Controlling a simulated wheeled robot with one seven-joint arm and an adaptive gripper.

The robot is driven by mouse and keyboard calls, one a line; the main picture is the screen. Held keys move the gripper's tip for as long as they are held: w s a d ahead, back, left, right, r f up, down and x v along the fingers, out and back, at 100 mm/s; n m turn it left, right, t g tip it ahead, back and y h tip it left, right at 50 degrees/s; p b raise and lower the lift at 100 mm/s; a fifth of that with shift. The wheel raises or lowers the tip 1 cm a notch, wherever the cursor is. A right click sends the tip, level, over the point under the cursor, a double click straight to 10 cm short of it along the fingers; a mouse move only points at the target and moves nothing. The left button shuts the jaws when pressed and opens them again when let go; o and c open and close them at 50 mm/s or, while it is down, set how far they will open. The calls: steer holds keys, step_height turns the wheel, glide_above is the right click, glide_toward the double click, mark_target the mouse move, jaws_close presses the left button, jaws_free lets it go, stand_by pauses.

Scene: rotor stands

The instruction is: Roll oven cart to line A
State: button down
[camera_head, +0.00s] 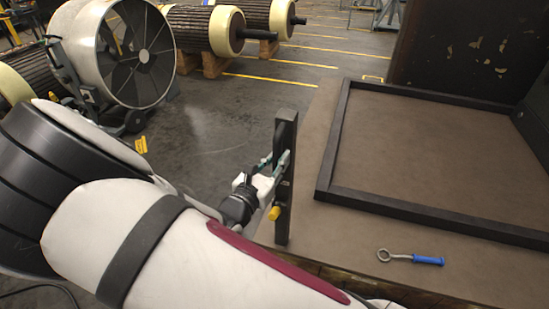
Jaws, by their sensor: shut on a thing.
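The cart's flat brown deck (315,215) fills the right side of the head view, with a raised black rectangular frame (430,218) on it. A dark upright handle post (284,215) stands at the deck's left edge, with a yellow knob (274,213) low on it. My gripper (279,163) is at the upper part of this post, its fingers shut on the handle. The post partly hides the fingers. My arm reaches in from the lower left. Yellow floor lines (283,83) show at the back; I cannot tell which is line A.
An eyebolt with a blue handle (412,258) lies on the deck's near side. A dark scuffed panel (475,45) rises behind the frame. A large drum fan (130,55) and rotors on wooden blocks (200,28) stand at the upper left.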

steer(key=shift+s+d, duration=0.1)
steer(key=shift+d, duration=0.25)
steer(key=c, duration=1.4)
jaws_free()
steer(key=shift+c, duration=0.2)
steer(key=shift+a, duration=0.1)
steer(key=v, duration=1.2)
